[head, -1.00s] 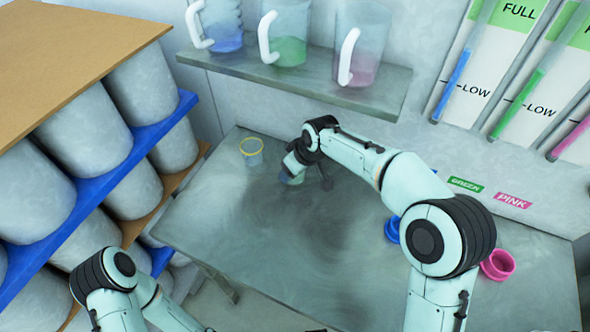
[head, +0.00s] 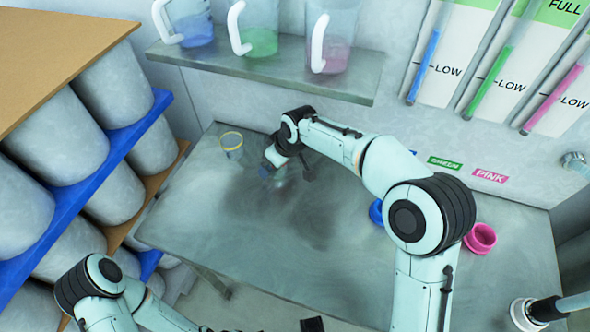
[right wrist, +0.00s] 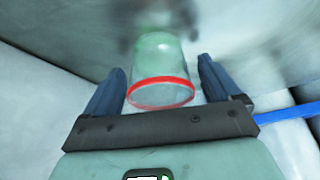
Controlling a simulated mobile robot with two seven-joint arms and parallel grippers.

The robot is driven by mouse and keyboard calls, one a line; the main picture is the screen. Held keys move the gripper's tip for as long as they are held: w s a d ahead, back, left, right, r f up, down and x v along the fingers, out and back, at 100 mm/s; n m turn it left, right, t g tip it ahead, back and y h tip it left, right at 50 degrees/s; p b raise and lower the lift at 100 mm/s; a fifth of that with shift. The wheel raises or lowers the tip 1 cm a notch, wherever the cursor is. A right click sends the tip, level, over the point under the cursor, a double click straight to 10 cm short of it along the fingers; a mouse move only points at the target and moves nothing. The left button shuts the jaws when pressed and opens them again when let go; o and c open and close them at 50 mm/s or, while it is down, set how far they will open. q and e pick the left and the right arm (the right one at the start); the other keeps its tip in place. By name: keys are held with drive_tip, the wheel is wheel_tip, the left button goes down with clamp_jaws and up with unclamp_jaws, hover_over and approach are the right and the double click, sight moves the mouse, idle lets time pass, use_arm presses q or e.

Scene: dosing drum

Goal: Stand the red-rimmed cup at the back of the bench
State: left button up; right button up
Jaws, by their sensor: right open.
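The red-rimmed cup (right wrist: 161,85) is clear and greenish in the right wrist view, its red rim toward my palm. My right gripper (right wrist: 158,66) is open, with one finger on each side of the cup; gaps show beside the cup near the rim. In the head view my right arm reaches across the bench (head: 350,250), and its gripper (head: 270,167) is low over the back left part. There the arm and hand mostly hide the cup. My left arm shows at the lower left; its gripper is not clearly in view.
A yellow-rimmed cup (head: 232,144) stands just left of my right gripper. A shelf (head: 270,78) with handled jugs overhangs the back. A blue piece (head: 376,212) and a pink piece (head: 481,238) lie at the right. A rack of drums (head: 60,140) stands left.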

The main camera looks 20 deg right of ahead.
drive_tip(key=shift+s+d+r, duration=0.3)
drive_tip(key=shift+s+r, duration=0.1)
drive_tip(key=shift+r, duration=0.25)
drive_tip(key=shift+s+d+r, duration=0.25)
drive_tip(key=shift+s+r, duration=0.1)
drive_tip(key=shift+r, duration=0.25)
drive_tip(key=s+d, duration=0.2)
drive_tip(key=s, duration=0.1)
drive_tip(key=s+d+b, duration=0.1)
drive_tip(key=s+d, duration=0.1)
drive_tip(key=s, duration=0.1)
drive_tip(key=s+d+b, duration=0.1)
drive_tip(key=s+d, duration=0.1)
drive_tip(key=s, duration=0.1)
drive_tip(key=shift+s+f, duration=0.1)
drive_tip(key=shift+s, duration=0.1)
